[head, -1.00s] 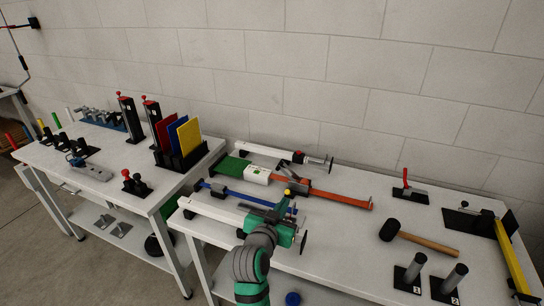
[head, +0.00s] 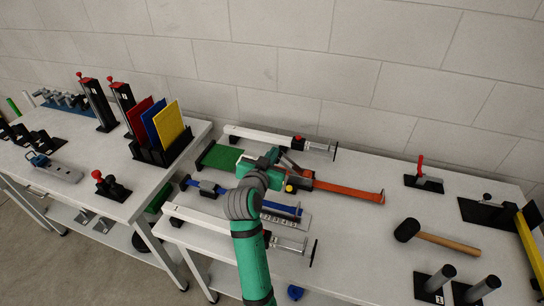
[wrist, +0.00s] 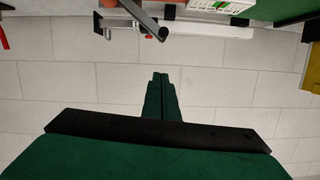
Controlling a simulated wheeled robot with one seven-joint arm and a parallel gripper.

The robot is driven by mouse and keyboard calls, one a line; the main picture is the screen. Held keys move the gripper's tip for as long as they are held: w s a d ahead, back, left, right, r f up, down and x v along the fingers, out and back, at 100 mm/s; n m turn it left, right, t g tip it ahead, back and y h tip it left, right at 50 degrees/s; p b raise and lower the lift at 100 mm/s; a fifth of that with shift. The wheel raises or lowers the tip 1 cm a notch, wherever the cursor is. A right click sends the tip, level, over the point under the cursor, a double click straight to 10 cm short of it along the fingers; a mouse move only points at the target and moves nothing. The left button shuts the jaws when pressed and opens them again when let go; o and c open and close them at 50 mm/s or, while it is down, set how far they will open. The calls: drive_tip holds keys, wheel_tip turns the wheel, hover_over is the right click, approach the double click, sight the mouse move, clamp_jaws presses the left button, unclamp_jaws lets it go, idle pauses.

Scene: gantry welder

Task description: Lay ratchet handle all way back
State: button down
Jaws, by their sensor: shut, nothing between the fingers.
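The ratchet handle (head: 291,163) is a dark grey lever on the ratchet of the orange strap (head: 345,189), partly hidden by my arm in the head view. In the wrist view, a dark lever that looks like this handle (wrist: 142,16) slants at the top, its free end hanging near the middle. My gripper (wrist: 161,76) is shut and empty, its fingertips apart from the lever in that picture. In the head view my green hand is over the strap beside the ratchet, and its fingertips are hard to make out. I cannot tell whether it touches the handle.
A white clamp bar (head: 258,136) lies behind the strap, and a blue strap (head: 285,208) lies in front. A rack of coloured plates (head: 158,150) is on the left table.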

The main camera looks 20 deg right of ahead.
hover_over(278, 159)
drive_tip(key=shift+d+f, duration=0.15)
drive_tip(key=shift+f, duration=0.6)
drive_tip(key=f, duration=0.2)
drive_tip(key=shift+s+a+f, duration=0.1)
drive_tip(key=shift+a+f, duration=0.15)
drive_tip(key=shift+f, duration=0.75)
